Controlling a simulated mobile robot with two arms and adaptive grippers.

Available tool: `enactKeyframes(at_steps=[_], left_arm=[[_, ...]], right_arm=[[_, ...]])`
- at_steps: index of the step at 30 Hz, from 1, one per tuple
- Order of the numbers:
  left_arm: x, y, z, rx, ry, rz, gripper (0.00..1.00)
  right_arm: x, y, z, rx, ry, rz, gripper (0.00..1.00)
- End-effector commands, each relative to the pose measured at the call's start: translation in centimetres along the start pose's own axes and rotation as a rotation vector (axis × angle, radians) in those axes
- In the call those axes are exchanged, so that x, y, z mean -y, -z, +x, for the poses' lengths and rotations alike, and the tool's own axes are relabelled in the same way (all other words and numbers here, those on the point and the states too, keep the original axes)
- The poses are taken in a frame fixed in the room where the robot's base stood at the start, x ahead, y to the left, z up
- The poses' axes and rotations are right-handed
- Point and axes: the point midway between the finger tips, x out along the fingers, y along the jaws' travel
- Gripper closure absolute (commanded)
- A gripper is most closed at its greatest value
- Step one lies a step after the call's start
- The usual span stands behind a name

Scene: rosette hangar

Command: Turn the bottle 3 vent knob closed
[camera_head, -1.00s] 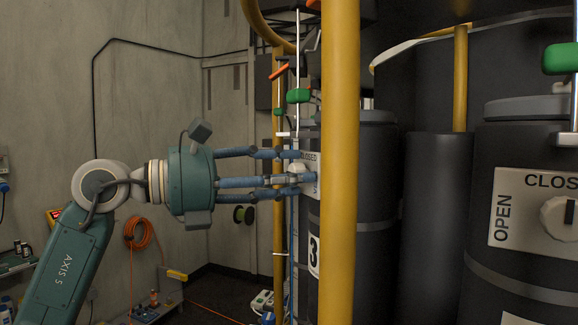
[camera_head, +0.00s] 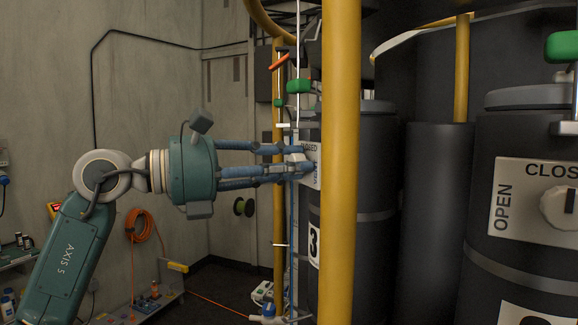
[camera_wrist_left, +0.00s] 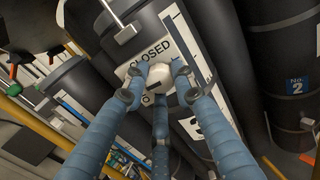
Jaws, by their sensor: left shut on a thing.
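Bottle 3 (camera_head: 373,235) is a dark cylinder partly hidden behind a yellow post, with a "3" label. In the left wrist view the plate (camera_wrist_left: 152,46) reads CLOSED, and the pale knob (camera_wrist_left: 158,73) sits below that word. My left gripper (camera_head: 300,163) has blue fingers reaching right to the plate. It is shut on the knob, with fingertips around it in the left wrist view (camera_wrist_left: 158,90). The fingers hide part of the knob, and I cannot tell its exact setting. My right gripper is not in view.
The yellow post (camera_head: 340,200) stands upright just right of the fingers. Another dark bottle (camera_head: 520,265) with an OPEN/CLOSED plate and knob (camera_head: 562,218) is at the right. A bottle marked 2 (camera_wrist_left: 296,86) shows in the wrist view. A concrete wall (camera_head: 160,90) is behind my arm.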

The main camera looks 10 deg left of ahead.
Motion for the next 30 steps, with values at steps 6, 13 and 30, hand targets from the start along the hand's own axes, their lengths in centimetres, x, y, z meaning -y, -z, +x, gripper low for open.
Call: enactKeyframes(at_steps=[6,13,30], left_arm=[[0.0,0.6,0.1,-0.009,0.002,0.115,1.0],[0.0,0.6,0.1,-0.01,0.003,0.316,1.0],[-0.1,0.7,0.2,-0.013,0.008,0.858,1.0]], right_arm=[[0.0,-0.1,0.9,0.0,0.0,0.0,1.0],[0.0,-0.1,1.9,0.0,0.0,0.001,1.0],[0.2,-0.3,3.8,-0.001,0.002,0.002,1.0]])
